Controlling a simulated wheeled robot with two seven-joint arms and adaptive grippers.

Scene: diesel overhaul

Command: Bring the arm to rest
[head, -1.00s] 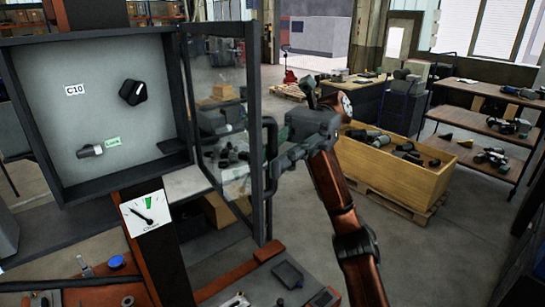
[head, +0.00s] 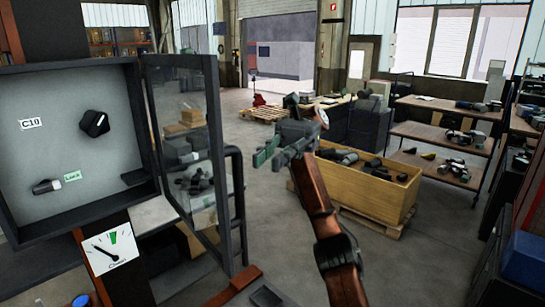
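My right arm rises from the bottom of the head view, and its gripper (head: 268,154) points left, apart from the glass door. Its green-tipped fingers look spread, with nothing between them. The cabinet (head: 65,205) at the left stands open, its glass door (head: 199,150) swung out toward me. Inside are a black knob (head: 94,123), a small light-and-dark switch (head: 46,187) beside a green label, and a C10 label (head: 31,124). A dial gauge (head: 111,250) sits below the cabinet. My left gripper is not in the view.
The door's dark handle (head: 237,205) stands close to the left of my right gripper. A wooden crate (head: 365,190) of parts on a pallet is behind the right arm. Shelves with parts (head: 440,138) stand at the right. Open floor (head: 425,255) lies at the lower right.

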